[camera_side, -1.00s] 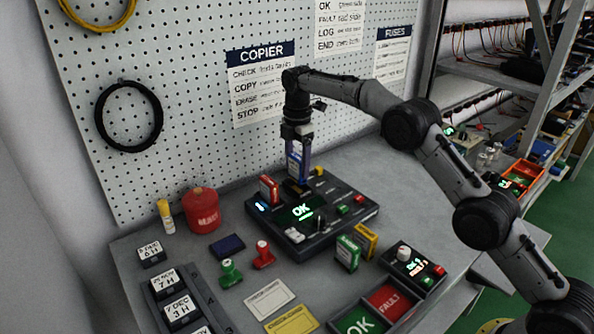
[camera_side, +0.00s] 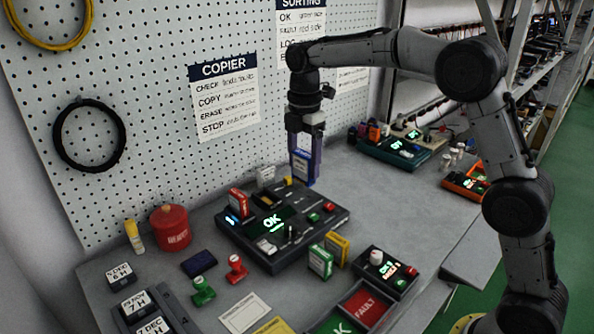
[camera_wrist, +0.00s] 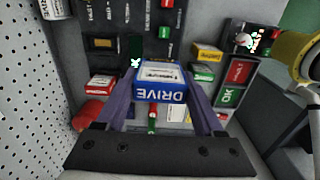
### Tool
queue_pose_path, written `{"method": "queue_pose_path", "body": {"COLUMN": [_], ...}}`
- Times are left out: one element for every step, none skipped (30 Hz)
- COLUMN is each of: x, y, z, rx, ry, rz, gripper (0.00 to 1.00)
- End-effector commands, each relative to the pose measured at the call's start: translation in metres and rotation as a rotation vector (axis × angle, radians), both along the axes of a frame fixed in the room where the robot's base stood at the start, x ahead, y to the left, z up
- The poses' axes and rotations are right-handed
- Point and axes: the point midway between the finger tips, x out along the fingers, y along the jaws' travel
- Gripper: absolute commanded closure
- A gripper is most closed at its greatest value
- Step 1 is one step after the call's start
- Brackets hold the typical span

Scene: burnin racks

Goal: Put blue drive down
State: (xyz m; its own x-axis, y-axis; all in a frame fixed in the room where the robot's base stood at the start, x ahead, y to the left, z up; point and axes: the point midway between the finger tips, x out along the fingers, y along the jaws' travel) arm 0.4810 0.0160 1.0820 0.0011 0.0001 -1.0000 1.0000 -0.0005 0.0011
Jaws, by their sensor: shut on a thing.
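The blue drive (camera_side: 301,165) is a blue block with a white label. My gripper (camera_side: 303,180) is shut on it and holds it upright above the back right edge of the dark copier. In the wrist view the blue drive (camera_wrist: 160,82) sits between my two fingers, its "DRIVE" lettering upside down. The copier (camera_side: 262,256) is a dark box with a lit green "OK" screen. A red drive (camera_side: 238,203) stands at its left part. A gap between the blue drive's bottom and the surface below is hard to judge.
Green (camera_side: 320,262) and yellow (camera_side: 337,246) drives stand in front of the copier. A red FAULT tray (camera_side: 366,306) and a green OK tray (camera_side: 335,326) lie at the front. A red tin (camera_side: 171,228) and stamps stand left.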

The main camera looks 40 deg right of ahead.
Motion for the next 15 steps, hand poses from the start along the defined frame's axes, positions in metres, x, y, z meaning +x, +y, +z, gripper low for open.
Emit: {"method": "queue_pose_path", "body": {"x": [-0.003, -0.004, -0.005, -0.005, -0.005, -0.005, -0.005, -0.004, -0.006, -0.01, -0.013, -0.019, -0.025, -0.032, -0.044], "y": [0.0, 0.0, 0.0, 0.0, 0.0, 0.0, 0.0, 0.0, 0.0, 0.0, 0.0, -0.001, 0.0, 0.002, 0.007], "z": [0.001, 0.001, 0.002, 0.002, 0.002, 0.002, 0.002, 0.002, -0.003, -0.007, -0.011, -0.015, -0.017, -0.019, -0.021], "rx": [0.0, 0.0, 0.0, 0.0, 0.0, 0.0, 0.0, 0.0, 0.0, 0.0, 0.0, 0.0, 0.0, 0.0, 0.0], "ry": [0.0, 0.0, 0.0, 0.0, 0.0, 0.0, 0.0, 0.0, 0.003, 0.005, 0.004, 0.004, 0.003, 0.002, 0.001], "rz": [0.0, 0.0, 0.0, -0.002, -0.006, -0.016, -0.027, -0.045, -0.072, -0.088, -0.104, -0.127, -0.145, -0.162, -0.181], "gripper": [1.0, 1.0, 1.0, 1.0, 1.0, 1.0, 1.0, 1.0, 1.0, 1.0, 1.0, 1.0, 1.0, 1.0, 1.0]}}
